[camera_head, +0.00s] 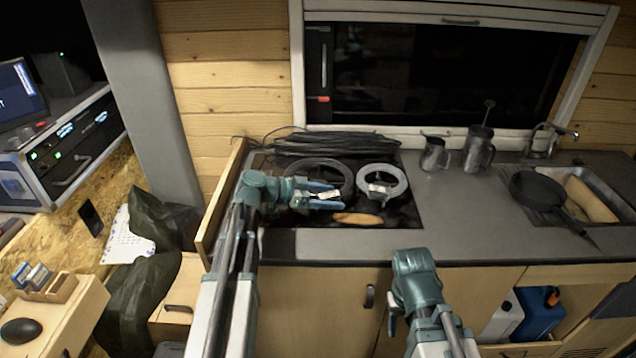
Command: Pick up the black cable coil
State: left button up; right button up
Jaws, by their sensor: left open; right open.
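A dark cable coil (349,178), grey-black in this light, lies on the black hob area of the counter. My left gripper (336,196) is open over the coil's near part, its fingers pointing right and hiding part of the ring. A small white label shows between the fingers. I cannot tell whether the fingers touch the coil. My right gripper (410,265) is open in front of the counter's front edge, away from the coil; its fingers are hard to make out.
A pale coil (398,187) lies just right of the dark one. A dark strand bundle (330,143) lies behind, an orange-brown object (358,219) in front. Metal jugs (478,150) and a pan (538,189) stand right. The counter between is clear. A wooden panel (222,195) borders the left.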

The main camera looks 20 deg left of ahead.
pick_arm(q)
grip_shut()
dwell(0.3)
jog(key=shift+r, duration=0.15)
pick_arm(e)
jog(key=shift+r, duration=0.2)
